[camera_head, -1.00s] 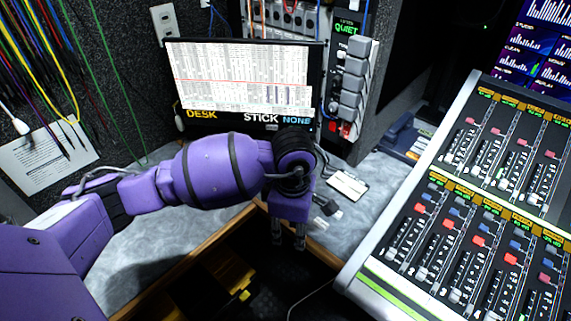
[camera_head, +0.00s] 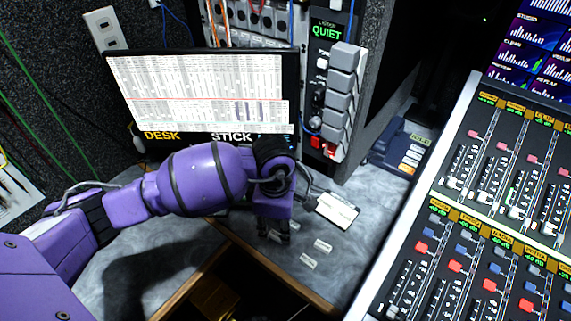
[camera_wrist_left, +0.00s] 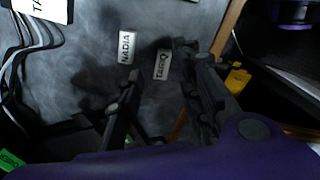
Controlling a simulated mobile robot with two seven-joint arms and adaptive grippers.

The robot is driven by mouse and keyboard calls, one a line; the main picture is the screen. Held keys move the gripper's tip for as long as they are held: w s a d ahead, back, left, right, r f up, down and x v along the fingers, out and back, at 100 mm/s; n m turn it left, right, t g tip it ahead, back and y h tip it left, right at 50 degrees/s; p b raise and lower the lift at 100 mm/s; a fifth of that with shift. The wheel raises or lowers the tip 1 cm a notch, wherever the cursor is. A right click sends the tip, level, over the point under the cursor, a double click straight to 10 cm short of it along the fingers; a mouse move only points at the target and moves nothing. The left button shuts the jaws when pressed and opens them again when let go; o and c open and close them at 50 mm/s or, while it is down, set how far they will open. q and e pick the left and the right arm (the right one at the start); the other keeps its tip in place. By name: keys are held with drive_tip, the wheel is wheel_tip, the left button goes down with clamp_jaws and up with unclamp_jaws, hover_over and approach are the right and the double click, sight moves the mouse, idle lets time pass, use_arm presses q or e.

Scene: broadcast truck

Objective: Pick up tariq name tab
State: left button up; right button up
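The tariq name tab (camera_wrist_left: 162,65) is a small pale tab lettered TARIQ, lying on the grey marbled desk (camera_head: 366,232) in the left wrist view. The NADIA tab (camera_wrist_left: 127,46) lies just to its left. My left gripper (camera_head: 277,238) hangs over the desk's front part. In the left wrist view my left gripper (camera_wrist_left: 157,60) is open, with the tariq tab in line with the gap between its fingers. Nothing is held. In the head view small tabs lie beside the gripper, but their lettering is too small to read. My right gripper is not in view.
A white card (camera_head: 338,210) lies right of the gripper, with dark cables (camera_wrist_left: 18,62) near it. The desk has a wooden front edge (camera_head: 270,264). A monitor (camera_head: 205,95) stands behind and a mixing console (camera_head: 470,235) fills the right.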

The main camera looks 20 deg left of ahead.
sight(277, 234)
use_arm(q)
drive_tip(key=shift+f, duration=1.6)
drive_tip(key=shift+c, duration=0.5)
clamp_jaws()
drive_tip(key=shift+r, duration=0.1)
